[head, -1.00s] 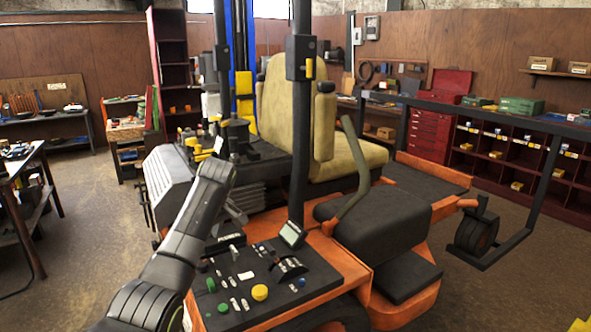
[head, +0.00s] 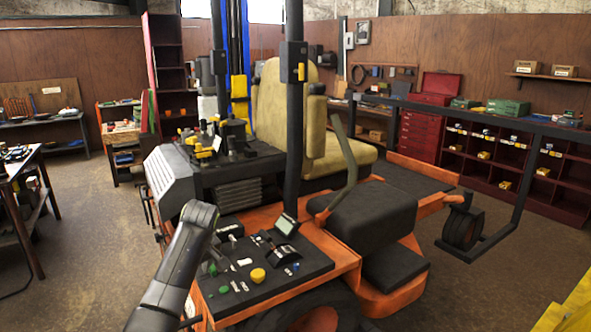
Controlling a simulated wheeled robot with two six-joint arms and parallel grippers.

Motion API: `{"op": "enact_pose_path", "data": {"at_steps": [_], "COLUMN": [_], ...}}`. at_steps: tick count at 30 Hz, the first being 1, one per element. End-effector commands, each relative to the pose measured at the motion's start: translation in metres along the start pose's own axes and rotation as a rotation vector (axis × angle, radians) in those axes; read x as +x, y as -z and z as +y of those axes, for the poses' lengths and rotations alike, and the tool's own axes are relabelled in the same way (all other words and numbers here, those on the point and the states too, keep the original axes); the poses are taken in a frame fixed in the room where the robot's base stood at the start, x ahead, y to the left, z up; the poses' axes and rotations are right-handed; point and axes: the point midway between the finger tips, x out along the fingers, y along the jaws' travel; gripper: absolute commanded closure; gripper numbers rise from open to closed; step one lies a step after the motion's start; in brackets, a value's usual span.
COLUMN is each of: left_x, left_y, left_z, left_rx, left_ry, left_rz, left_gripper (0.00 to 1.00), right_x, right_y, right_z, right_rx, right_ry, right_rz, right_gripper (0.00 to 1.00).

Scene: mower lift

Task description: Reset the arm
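One dark grey arm of mine (head: 172,275) rises from the bottom left edge in the head view. It ends in a rounded black joint (head: 200,214) in front of the control panel (head: 262,268) of the orange mower (head: 345,262). No fingers show on it, so my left gripper is not in view. My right arm and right gripper are not in view either. I cannot tell whether the arm touches the mower.
A worktable (head: 22,200) stands at the left. A red tool cabinet (head: 423,133) and dark red shelving (head: 530,170) line the right and back. A yellow object (head: 570,308) shows at the bottom right corner. Bare floor lies left and right of the mower.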

Motion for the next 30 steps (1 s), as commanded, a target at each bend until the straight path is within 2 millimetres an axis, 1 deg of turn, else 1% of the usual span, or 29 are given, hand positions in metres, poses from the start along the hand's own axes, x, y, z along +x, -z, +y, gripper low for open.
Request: {"op": "enact_pose_path", "data": {"at_steps": [1, 5, 8, 9, 11, 12, 14, 15, 17, 18, 20, 22, 26, 30], "left_x": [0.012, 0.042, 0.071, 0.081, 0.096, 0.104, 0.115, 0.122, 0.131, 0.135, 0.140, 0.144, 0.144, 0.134], "left_y": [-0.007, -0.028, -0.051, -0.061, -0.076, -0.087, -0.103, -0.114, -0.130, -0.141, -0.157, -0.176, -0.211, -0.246], "left_z": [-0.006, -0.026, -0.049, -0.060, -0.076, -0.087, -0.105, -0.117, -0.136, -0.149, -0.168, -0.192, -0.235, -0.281], "left_rx": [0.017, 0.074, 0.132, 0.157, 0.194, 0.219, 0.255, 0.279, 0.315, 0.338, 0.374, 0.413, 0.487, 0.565], "left_ry": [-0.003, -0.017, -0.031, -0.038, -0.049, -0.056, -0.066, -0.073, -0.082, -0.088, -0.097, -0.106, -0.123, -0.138], "left_rz": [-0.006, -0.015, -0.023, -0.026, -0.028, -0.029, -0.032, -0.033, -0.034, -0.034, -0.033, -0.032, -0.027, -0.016], "left_gripper": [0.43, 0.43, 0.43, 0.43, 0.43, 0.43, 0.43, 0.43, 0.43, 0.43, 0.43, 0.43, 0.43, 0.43], "right_x": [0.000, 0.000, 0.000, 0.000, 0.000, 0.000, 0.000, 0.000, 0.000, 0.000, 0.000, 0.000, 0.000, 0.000], "right_y": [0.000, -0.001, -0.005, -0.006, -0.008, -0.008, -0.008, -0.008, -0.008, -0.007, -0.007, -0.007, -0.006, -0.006], "right_z": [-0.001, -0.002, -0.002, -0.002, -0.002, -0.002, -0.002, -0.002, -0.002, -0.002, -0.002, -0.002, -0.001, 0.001], "right_rx": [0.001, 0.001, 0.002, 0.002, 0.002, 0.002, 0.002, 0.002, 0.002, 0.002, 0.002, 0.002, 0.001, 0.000], "right_ry": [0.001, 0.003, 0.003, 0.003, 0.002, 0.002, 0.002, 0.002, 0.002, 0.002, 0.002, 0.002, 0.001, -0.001], "right_rz": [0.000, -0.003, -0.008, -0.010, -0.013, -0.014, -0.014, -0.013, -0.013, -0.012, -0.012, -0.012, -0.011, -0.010], "right_gripper": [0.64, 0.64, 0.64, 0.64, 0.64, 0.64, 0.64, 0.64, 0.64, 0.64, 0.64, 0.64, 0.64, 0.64]}}
